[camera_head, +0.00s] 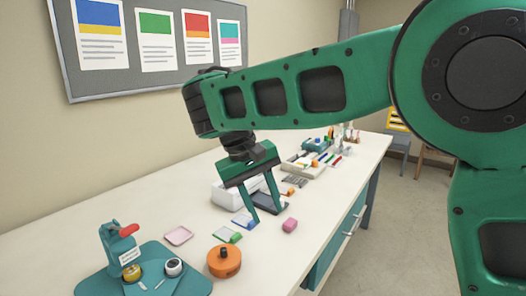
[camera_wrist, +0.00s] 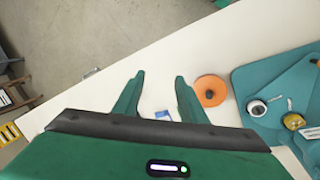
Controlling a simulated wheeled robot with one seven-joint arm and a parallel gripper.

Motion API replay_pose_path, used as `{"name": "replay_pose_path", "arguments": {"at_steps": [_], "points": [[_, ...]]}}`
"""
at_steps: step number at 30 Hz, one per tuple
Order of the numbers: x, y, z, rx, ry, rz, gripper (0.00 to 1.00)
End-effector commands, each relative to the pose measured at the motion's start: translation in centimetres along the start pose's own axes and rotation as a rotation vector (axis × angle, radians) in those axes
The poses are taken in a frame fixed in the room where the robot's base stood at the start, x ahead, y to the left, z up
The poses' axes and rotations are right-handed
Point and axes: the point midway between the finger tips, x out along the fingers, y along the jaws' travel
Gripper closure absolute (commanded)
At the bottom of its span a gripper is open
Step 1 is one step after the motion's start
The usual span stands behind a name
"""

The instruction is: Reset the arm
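My green arm stretches out over the long white table (camera_head: 190,199) from the right of the head view. My gripper (camera_head: 267,215) hangs from its end with the fingers pointing down above the table. The two green fingers stand well apart. In the wrist view my gripper (camera_wrist: 159,78) also shows its fingers spread, with bare table between the tips and nothing held. A small blue and white card (camera_wrist: 162,115) shows between the fingers, near their bases; it seems to lie on the table below.
A teal press (camera_head: 119,243) stands on a teal mat (camera_head: 190,283) at front left. A white machine (camera_head: 226,195) and supplies stand behind the gripper.

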Motion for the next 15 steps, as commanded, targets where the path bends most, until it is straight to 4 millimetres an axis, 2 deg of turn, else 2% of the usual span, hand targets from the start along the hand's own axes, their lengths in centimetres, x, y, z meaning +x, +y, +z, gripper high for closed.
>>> {"name": "replay_pose_path", "arguments": {"at_steps": [1, 6, 11, 15], "points": [[0.8, 3.3, 0.6, 0.041, -0.016, -0.011, 0.62], [3.7, 12.0, 3.5, 0.158, -0.055, -0.044, 0.62], [6.4, 18.6, 7.7, 0.267, -0.085, -0.079, 0.62], [8.7, 23.0, 12.3, 0.363, -0.107, -0.114, 0.62]]}}
